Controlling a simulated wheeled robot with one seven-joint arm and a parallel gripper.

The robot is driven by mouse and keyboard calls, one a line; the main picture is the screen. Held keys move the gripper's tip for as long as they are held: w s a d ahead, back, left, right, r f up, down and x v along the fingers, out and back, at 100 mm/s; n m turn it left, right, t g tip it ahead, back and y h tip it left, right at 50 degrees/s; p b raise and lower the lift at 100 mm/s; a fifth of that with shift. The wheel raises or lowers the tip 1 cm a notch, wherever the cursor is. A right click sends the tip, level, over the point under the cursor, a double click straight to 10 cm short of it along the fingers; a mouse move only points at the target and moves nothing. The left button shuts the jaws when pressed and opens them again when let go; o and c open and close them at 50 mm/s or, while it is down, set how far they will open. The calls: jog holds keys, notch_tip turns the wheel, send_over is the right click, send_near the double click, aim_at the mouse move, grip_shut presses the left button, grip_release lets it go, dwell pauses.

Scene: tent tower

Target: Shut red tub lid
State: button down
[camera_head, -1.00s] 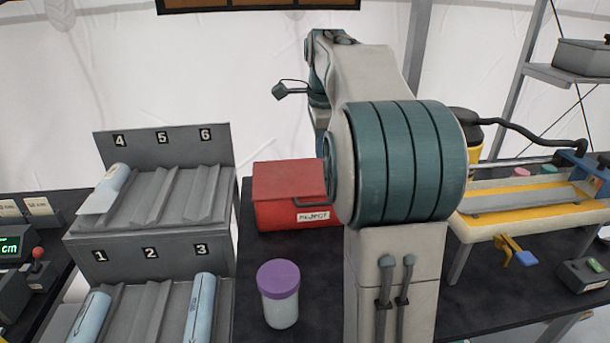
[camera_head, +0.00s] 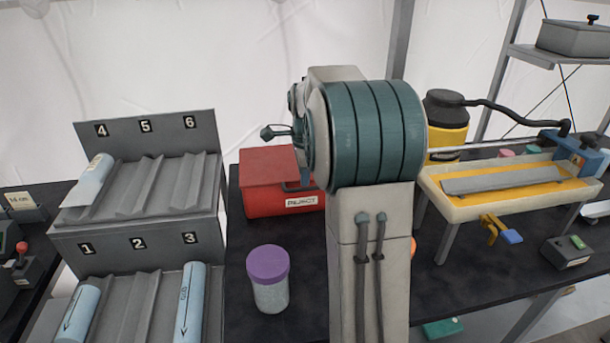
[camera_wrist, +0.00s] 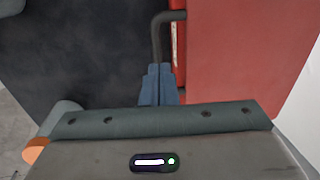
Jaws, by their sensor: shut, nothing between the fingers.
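The red tub (camera_head: 285,203) stands on the dark table with a white label on its front. Its red lid (camera_head: 268,165) lies down flat over the tub. In the wrist view, the lid (camera_wrist: 240,50) fills the right side, with the dark bent handle (camera_wrist: 158,35) at its edge. My gripper (camera_wrist: 158,72) is shut and empty, its blue fingertips at the end of the handle. I cannot tell whether they touch it.
A purple-lidded jar (camera_head: 268,278) stands in front of the tub. A numbered grey rack (camera_head: 140,230) holding rolls is to the left. A yellow-topped bench (camera_head: 510,185) and a yellow canister (camera_head: 447,125) are to the right. Dark table (camera_head: 312,265) is clear between jar and arm.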

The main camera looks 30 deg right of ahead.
jog(key=shift+f, duration=0.1)
notch_tip(320, 180, down, 2)
jog(key=shift+s+f+b, duration=0.1)
jog(key=shift+b, duration=0.6)
jog(key=shift+s+a+f, duration=0.1)
jog(key=shift+s+f, duration=0.1)
jog(key=shift+f, duration=0.05)
notch_tip(320, 180, up, 15)
jog(key=s+p, duration=0.2)
jog(key=p, duration=0.1)
jog(key=s+a+f+n, duration=0.4)
jog(key=s+a+n, duration=0.1)
jog(key=s+n, duration=0.2)
jog(key=s+a+f+n+t, duration=0.1)
jog(key=s+a+f+n, duration=0.3)
jog(key=s+n, duration=0.3)
jog(key=s+a+f+n, duration=0.4)
jog(key=s+a+n, duration=0.2)
jog(key=s, duration=0.3)
jog(key=shift+a+n, duration=0.4)
jog(key=shift+n, duration=0.1)
